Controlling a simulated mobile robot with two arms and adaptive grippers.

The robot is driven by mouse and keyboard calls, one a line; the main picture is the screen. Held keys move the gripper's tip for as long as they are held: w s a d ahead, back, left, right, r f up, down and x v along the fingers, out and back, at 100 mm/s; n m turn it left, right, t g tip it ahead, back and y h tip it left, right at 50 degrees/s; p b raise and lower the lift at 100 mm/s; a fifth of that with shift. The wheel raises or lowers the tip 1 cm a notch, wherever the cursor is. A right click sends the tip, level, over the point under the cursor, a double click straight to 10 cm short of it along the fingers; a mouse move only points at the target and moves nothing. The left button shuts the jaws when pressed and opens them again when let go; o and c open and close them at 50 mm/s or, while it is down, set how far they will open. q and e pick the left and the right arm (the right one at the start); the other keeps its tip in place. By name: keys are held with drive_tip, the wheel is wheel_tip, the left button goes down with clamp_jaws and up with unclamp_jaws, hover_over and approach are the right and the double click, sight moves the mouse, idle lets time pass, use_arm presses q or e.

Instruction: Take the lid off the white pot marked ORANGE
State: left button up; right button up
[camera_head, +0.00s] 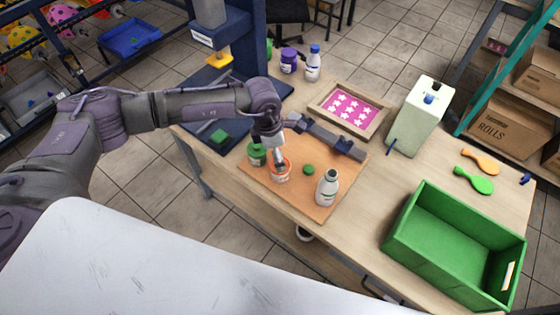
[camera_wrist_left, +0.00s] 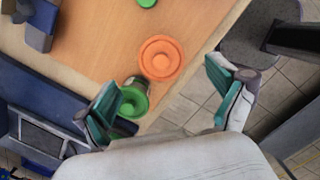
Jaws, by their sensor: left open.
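The white pot with an orange lid (camera_head: 280,166) stands on the wooden board, directly below my left gripper. Its printed label is too small to read. My right gripper is not shown.
A green-lidded pot (camera_head: 257,154) stands close left of the orange one; it also shows in the wrist view (camera_wrist_left: 133,98). A loose green lid (camera_head: 308,170), a white bottle (camera_head: 326,190) and a dark bar-like fixture (camera_head: 335,139) are nearby. A green crate (camera_head: 410,235) stands right.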

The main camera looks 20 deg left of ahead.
use_arm(q)
drive_tip(key=shift+w+d+f+p, duration=0.15)
drive_tip(key=shift+f+p, duration=0.1)
drive_tip(key=shift+f, duration=0.7)
drive_tip(key=shift+d+f+p, duration=0.1)
drive_tip(key=shift+f+p, duration=0.15)
drive_tip(key=shift+f, duration=0.7)
drive_tip(key=c, duration=1.3)
drive_tip(key=shift+s, duration=0.2)
